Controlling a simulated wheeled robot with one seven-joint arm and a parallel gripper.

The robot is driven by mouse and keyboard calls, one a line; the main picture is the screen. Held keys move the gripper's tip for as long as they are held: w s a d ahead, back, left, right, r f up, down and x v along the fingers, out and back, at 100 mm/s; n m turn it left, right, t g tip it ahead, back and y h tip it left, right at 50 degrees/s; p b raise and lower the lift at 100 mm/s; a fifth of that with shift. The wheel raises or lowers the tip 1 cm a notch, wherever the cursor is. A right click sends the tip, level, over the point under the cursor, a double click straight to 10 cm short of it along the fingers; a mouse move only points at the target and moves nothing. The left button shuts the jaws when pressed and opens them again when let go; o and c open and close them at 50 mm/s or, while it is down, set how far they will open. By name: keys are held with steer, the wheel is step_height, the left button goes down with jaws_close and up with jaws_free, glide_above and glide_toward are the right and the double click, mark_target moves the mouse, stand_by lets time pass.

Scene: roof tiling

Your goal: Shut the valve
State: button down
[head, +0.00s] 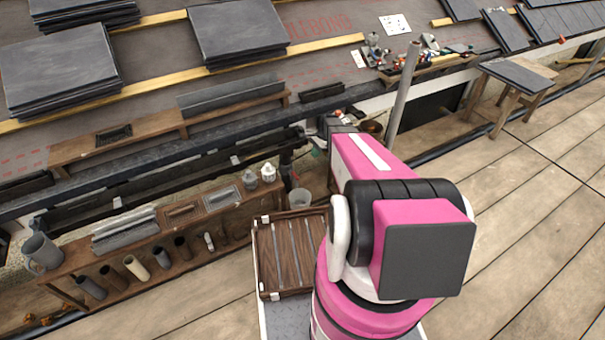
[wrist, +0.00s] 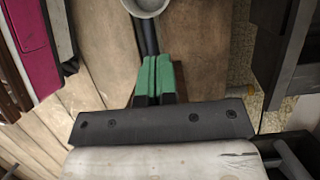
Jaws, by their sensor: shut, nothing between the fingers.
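My gripper's green fingers (wrist: 155,78) are together in the wrist view, with nothing seen between them. In the head view my pink arm reaches toward the wall below the roof edge and hides part of that area. A small bit of green there, left of the arm's end, may be my fingers. I cannot make out the valve for certain in either view. A small red spot shows on a dark upright pipe (head: 286,160) left of my arm; I cannot tell whether it is a handle. In the wrist view a dark rod (wrist: 148,38) runs behind the fingertips.
A pale bucket (head: 299,198) stands below the dark pipe; a pale round vessel (wrist: 148,5) shows at the wrist view's top. A wooden shelf (head: 125,240) with tubes and a jug (head: 41,252) is at left. A grey pole (head: 403,95) rises behind my arm. Planks at right are open.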

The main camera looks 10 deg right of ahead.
mark_target(295, 176)
stand_by(0.3)
steer(key=s+a+f, duration=0.2)
steer(key=a+f, duration=0.5)
steer(key=f, duration=0.2)
steer(key=shift+s+a+f, duration=0.2)
